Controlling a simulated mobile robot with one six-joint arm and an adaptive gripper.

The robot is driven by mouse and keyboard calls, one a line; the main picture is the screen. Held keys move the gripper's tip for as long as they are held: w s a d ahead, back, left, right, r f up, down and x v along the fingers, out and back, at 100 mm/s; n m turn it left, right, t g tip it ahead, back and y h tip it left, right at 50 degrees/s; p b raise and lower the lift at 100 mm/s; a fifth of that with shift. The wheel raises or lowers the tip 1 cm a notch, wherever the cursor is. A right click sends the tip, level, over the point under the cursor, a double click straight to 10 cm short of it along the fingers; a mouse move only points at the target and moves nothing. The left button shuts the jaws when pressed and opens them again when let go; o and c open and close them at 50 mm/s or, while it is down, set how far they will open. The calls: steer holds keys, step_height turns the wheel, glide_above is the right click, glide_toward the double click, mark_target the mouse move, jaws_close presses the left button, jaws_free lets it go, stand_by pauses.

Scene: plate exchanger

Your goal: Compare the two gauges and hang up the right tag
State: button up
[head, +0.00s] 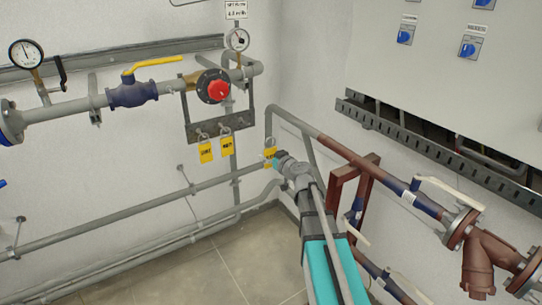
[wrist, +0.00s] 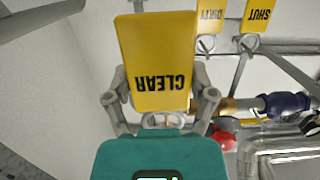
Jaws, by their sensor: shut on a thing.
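My gripper (head: 276,157) is shut on a yellow tag (wrist: 155,60) that reads CLEAR, upside down in the wrist view. The tag is held in the air, right of the tag rail; it also shows small in the head view (head: 270,152). Two more yellow tags, SHUT (head: 206,152) and DIRTY (head: 227,143), hang from the rail (head: 243,123) below the pipe. The left gauge (head: 26,53) is round and white, its needle pointing up and slightly left. The right gauge (head: 238,39) is smaller in view; its reading is too small to tell.
A blue valve with a yellow lever (head: 133,92) and a round fitting with a red centre (head: 219,90) sit on the pipe between the gauges. A small sign (head: 236,10) is above the right gauge. Brown pipework (head: 350,155) stands right of my arm.

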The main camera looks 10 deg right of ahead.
steer(key=r+x, duration=0.2)
steer(key=x, duration=1.4)
steer(key=shift+w+r, duration=0.2)
steer(key=shift+r, duration=0.1)
stand_by(6.1)
